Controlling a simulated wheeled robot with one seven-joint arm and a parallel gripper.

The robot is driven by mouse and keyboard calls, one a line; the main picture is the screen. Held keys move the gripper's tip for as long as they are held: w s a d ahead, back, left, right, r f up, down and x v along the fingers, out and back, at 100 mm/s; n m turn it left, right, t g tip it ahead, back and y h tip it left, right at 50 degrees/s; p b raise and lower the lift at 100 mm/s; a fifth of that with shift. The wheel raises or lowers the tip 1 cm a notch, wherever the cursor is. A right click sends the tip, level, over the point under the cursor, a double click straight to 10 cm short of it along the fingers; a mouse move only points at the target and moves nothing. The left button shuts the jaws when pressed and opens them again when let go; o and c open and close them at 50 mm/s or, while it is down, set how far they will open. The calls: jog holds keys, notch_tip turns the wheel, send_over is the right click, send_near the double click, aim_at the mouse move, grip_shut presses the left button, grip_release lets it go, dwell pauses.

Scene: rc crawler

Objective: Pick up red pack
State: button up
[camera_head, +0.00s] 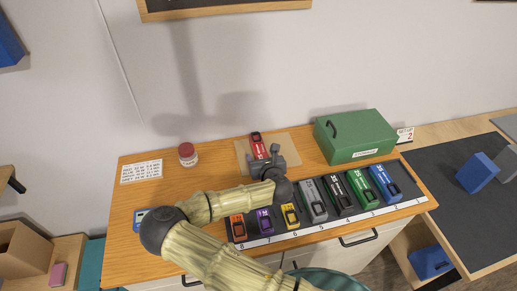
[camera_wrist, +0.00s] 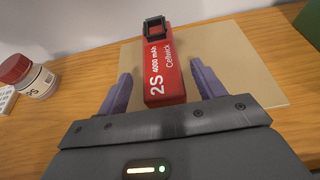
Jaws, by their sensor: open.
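The red pack (camera_head: 257,146) lies on a tan mat (camera_head: 285,143) at the back middle of the wooden dresser top. In the wrist view the red pack (camera_wrist: 164,75) reads "2S 4000 mAh" and has a black connector at its far end. My gripper (camera_head: 275,157) is over the near part of the mat. In the wrist view my gripper (camera_wrist: 158,85) is open, with one purple finger on each side of the pack's near end. A gap shows on both sides, wider on the right. The near end of the pack is close to the gripper's palm.
A row of several coloured packs (camera_head: 313,198) stands on a dark numbered strip along the front edge. A green box (camera_head: 355,136) is right of the mat. A red-lidded jar (camera_head: 187,155) and a white label card (camera_head: 141,172) are to the left.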

aim_at(260, 153)
jog(key=shift+p+x, duration=0.35)
jog(key=shift+x, duration=1.4)
jog(key=shift+d+f, duration=0.1)
jog(key=c, duration=1.4)
jog(key=shift+r, duration=0.2)
notch_tip(260, 153, up, 10)
jog(key=shift+f+b, duration=0.1)
jog(key=shift+b, duration=0.5)
